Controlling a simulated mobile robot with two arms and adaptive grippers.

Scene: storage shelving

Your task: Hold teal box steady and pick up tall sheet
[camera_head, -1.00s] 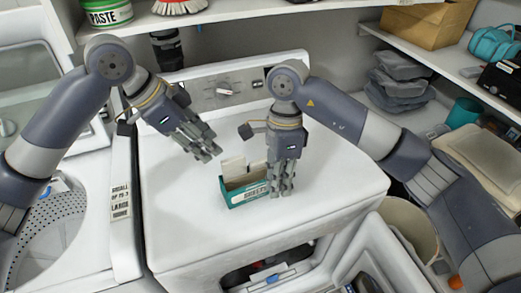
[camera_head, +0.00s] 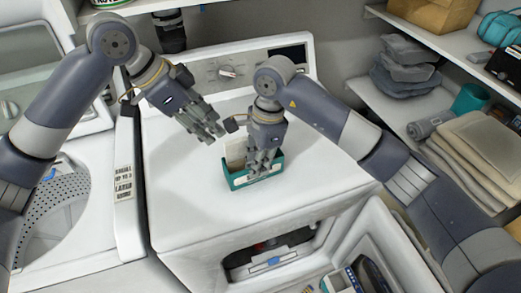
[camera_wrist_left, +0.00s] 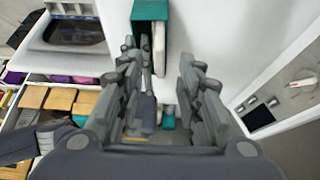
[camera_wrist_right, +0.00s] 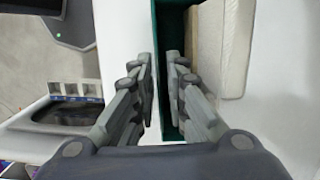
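The teal box (camera_head: 236,184) stands on top of the white dryer, with pale upright sheets in it. The tall sheet (camera_head: 236,152) rises at its left rear; a pale sheet block (camera_wrist_right: 222,50) shows in the right wrist view. My right gripper (camera_head: 258,172) is over the box's right part. In the right wrist view, its slightly parted fingers straddle the box's teal side wall (camera_wrist_right: 156,40), one outside and one inside; contact is unclear. My left gripper (camera_head: 219,134) is open and empty, above and behind the box's left side. The box (camera_wrist_left: 150,12) shows beyond its fingertips.
The dryer top (camera_head: 190,205) is clear around the box. The dryer's control panel (camera_head: 225,72) stands behind. An open washer (camera_head: 65,215) is on the left. Shelves with folded towels (camera_head: 470,155) and grey cloths (camera_head: 405,65) are on the right.

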